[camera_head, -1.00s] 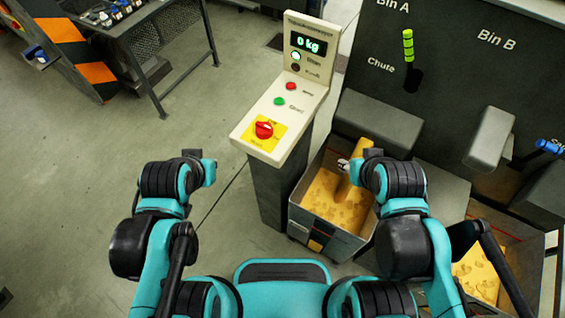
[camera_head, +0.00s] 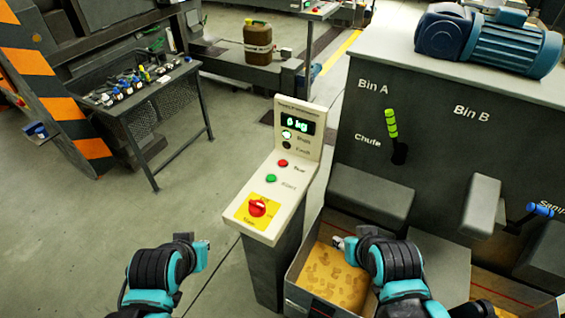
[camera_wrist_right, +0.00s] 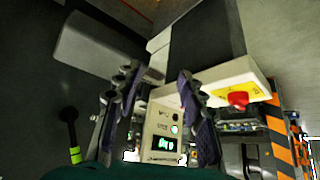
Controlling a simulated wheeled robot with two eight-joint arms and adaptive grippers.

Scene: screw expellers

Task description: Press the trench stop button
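A cream control panel (camera_head: 268,195) stands on a dark pedestal. It has a lit display, a red button (camera_head: 283,163), a green button (camera_head: 271,178) and a red knob (camera_head: 257,208) on a yellow plate. The small labels are blurred, so I cannot tell which is the trench stop. The panel (camera_wrist_right: 160,128) and knob (camera_wrist_right: 238,99) also show in the right wrist view. My right gripper (camera_head: 340,243) is over the bin, right of the panel; its fingers (camera_wrist_right: 157,75) are apart and empty. My left gripper (camera_head: 203,252) is left of the pedestal, its opening unclear.
A metal bin (camera_head: 330,310) with yellow pieces sits beside the pedestal. A dark machine (camera_head: 440,95) with a green-handled lever (camera_head: 391,122) and blue-handled lever (camera_head: 540,209) stands right. A table with small parts (camera_head: 150,90) is at left. Floor between table and panel is clear.

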